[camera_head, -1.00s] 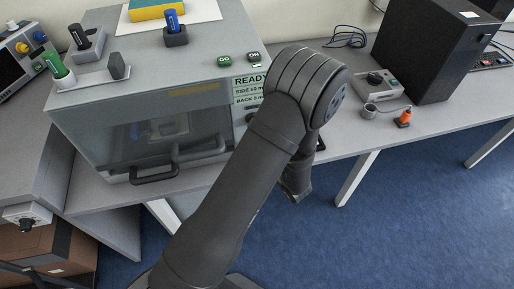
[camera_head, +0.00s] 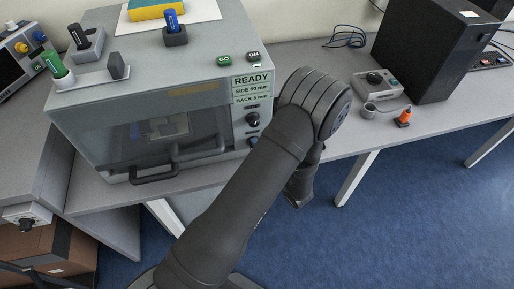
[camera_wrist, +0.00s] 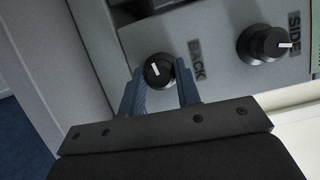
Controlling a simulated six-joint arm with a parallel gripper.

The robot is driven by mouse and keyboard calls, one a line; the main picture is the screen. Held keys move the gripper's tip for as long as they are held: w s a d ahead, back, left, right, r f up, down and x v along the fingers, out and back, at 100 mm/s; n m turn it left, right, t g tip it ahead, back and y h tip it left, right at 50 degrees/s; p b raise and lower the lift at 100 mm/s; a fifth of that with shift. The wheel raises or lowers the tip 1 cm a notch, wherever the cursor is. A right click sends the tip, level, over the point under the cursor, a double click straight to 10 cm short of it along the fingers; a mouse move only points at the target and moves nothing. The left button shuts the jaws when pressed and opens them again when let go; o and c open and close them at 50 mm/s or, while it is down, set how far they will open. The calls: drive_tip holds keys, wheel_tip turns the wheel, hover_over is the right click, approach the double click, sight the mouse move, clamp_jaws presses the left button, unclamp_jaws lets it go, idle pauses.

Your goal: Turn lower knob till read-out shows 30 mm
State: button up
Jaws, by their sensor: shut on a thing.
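The lower knob, marked BACK (camera_wrist: 158,70), is black and round with a white pointer line and sits between my fingertips in the wrist view. My gripper (camera_wrist: 160,80) is shut on it, one blue-grey finger on each side. The upper knob, marked SIDE (camera_wrist: 264,44), stands free to the right of it. In the head view the read-out (camera_head: 252,87) is pale green and shows READY, a SIDE line that looks like 50 or 60 mm, and BACK that looks like 5 mm. The SIDE knob (camera_head: 253,119) shows below it; my arm hides most of my gripper.
The knobs are on the front of a grey cabinet (camera_head: 90,105) with a window and a black handle (camera_head: 154,174). Green and black buttons (camera_head: 224,59) sit on its top edge. A small grey box with a knob (camera_head: 376,82) and an orange-tipped item (camera_head: 404,117) lie to the right.

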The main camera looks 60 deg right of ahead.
drive_tip(key=m+h, duration=0.1)
drive_tip(key=m, duration=0.2)
drive_tip(key=m+t+h, duration=0.1)
drive_tip(key=m, duration=0.2)
drive_tip(key=shift+f, duration=0.2)
drive_tip(key=m+h, duration=0.1)
drive_tip(key=m, duration=0.1)
drive_tip(key=m+h, duration=0.1)
drive_tip(key=m, duration=0.2)
drive_tip(key=shift+w+a+f+m+t, duration=0.1)
drive_tip(key=shift+m+t, duration=0.2)
drive_tip(key=shift+t, duration=0.1)
drive_tip(key=m+h, duration=0.2)
drive_tip(key=m, duration=0.1)
drive_tip(key=m+g+h, duration=0.1)
drive_tip(key=m, duration=0.3)
drive_tip(key=shift+w+a+g+h, duration=0.1)
drive_tip(key=shift+g+h, duration=0.2)
drive_tip(key=shift+h, duration=0.1)
drive_tip(key=shift+m+g+h, duration=0.5)
drive_tip(key=shift+m, duration=0.85)
drive_tip(key=shift+m+g+h, duration=0.5)
drive_tip(key=shift+m, duration=1.25)
drive_tip(key=o, duration=1)
drive_tip(key=shift+c, duration=0.2)
